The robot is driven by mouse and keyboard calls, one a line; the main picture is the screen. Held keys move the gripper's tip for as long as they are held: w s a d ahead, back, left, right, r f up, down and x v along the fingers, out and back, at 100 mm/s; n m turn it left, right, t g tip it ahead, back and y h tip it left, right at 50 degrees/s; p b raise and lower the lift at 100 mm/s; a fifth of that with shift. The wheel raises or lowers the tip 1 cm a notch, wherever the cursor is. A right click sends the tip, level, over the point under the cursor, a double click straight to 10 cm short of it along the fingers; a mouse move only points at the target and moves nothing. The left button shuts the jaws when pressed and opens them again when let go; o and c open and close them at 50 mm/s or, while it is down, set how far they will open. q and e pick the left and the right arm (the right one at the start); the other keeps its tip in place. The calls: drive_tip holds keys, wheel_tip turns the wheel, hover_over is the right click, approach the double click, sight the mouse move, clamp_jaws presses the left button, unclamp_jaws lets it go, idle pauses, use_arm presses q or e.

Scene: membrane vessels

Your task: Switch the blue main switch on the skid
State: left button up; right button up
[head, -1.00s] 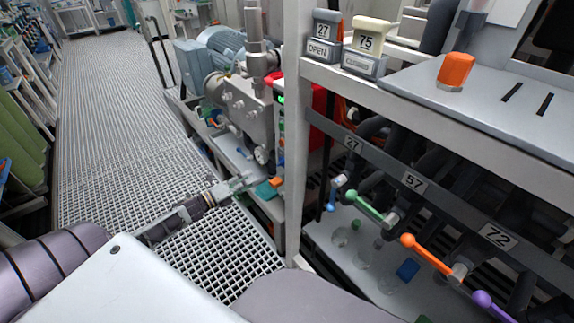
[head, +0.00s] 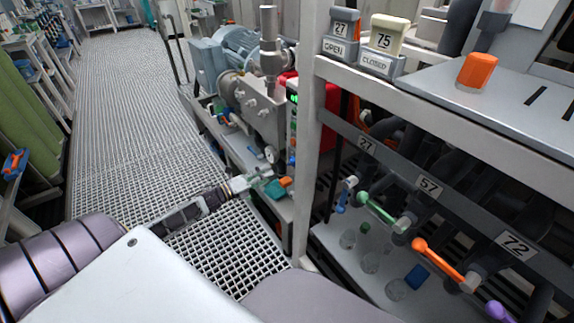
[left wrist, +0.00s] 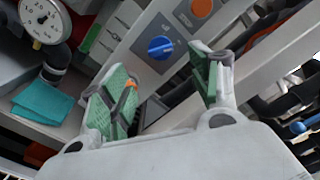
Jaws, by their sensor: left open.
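The blue main switch (left wrist: 161,47) is a round blue knob on a grey panel in the left wrist view. It sits beyond my left gripper (left wrist: 162,66), between the directions of its two fingertips. The green-padded fingers are spread apart with nothing between them, and no contact with the knob shows. In the head view my left gripper (head: 261,180) is low in front of the skid, close to its control panel (head: 292,120). The knob is small and hard to make out there. My right gripper is not in view.
An orange button (left wrist: 202,8) is up and right of the knob. A dial gauge (left wrist: 45,20) and teal cloth (left wrist: 43,101) lie left. A white frame post (head: 310,130) stands right of the skid, with coloured valve handles (head: 437,260) beyond. The grating walkway (head: 140,110) is clear.

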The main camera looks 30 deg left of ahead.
sight(291, 162)
use_arm(q)
drive_tip(key=shift+b+x, duration=1.05)
drive_tip(key=shift+x, duration=3.55)
drive_tip(key=shift+w+d, duration=0.3)
drive_tip(key=shift+w, duration=0.45)
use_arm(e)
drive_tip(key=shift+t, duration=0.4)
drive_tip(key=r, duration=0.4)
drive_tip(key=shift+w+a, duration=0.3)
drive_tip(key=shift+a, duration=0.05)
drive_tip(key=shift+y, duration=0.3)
use_arm(q)
drive_tip(key=shift+d, duration=0.1)
drive_tip(key=shift+c, duration=0.4)
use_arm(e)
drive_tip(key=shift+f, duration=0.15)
use_arm(q)
drive_tip(key=c, duration=1)
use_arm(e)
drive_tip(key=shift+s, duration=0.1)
